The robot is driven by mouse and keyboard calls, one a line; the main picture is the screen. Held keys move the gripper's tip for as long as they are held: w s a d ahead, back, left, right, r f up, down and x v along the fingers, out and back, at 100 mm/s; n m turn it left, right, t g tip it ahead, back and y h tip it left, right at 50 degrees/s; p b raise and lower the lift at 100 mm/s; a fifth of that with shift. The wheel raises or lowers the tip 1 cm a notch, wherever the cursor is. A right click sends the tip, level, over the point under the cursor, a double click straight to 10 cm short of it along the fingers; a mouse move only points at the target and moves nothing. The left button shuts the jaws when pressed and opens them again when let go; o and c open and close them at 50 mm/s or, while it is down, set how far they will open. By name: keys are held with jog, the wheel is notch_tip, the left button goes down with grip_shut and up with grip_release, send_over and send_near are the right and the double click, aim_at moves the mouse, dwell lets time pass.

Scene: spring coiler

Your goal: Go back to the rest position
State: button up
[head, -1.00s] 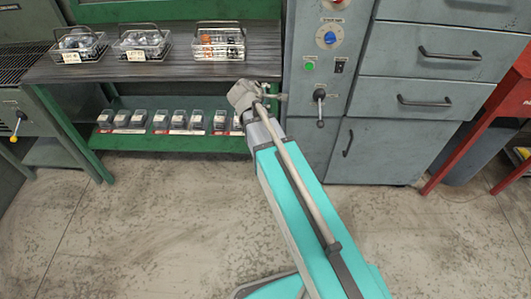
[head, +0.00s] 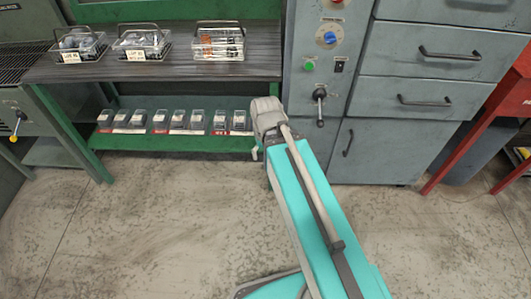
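My arm (head: 318,205) reaches up from the bottom of the head view toward the machine's front, and its grey end joint (head: 268,113) stands before the right end of the bench. My gripper cannot be made out; the arm hides it. A small pale piece shows just below the joint, too small to identify. The control panel (head: 308,97) is right of the joint. It carries a blue knob (head: 329,38), a green button (head: 309,66) and a black-knobbed lever (head: 320,107) that hangs down. The arm end is apart from the lever in the picture.
Three wire baskets (head: 79,46) stand on the dark bench top (head: 180,70). Several small clear boxes line the green lower shelf (head: 200,143). Grey drawers (head: 430,50) stand to the right, beside a red frame (head: 468,150). The concrete floor (head: 150,230) is open.

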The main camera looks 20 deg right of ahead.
jog(key=shift+r, duration=0.1)
notch_tip(320, 180, up, 16)
jog(key=p, duration=1.6)
jog(key=shift+r+p, duration=0.25)
jog(key=shift+p, duration=0.1)
